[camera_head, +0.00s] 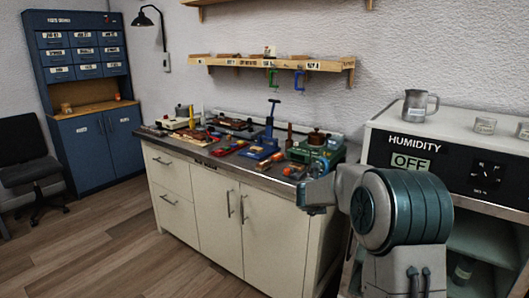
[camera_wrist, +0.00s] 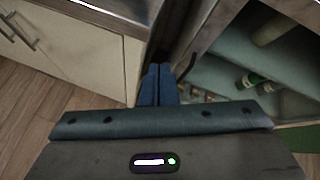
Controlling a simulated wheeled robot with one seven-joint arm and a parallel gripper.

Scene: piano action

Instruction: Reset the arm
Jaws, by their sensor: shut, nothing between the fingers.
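My gripper (camera_wrist: 159,72) shows in the wrist view with its two blue fingers side by side and touching, with nothing between them. It points at the narrow gap between the white bench cabinet (camera_wrist: 85,50) and the open shelf unit (camera_wrist: 205,40). In the head view my arm stands at the right, folded in front of the humidity cabinet. The gripper's fingers cannot be made out clearly there.
The workbench (camera_head: 215,205) carries several tools and a green machine (camera_head: 318,152). The humidity cabinet (camera_head: 390,140) bears a metal pitcher (camera_head: 415,105). A blue drawer cabinet (camera_head: 95,145) and a black chair (camera_head: 28,165) stand at left. The wooden floor (camera_head: 120,250) in front is clear.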

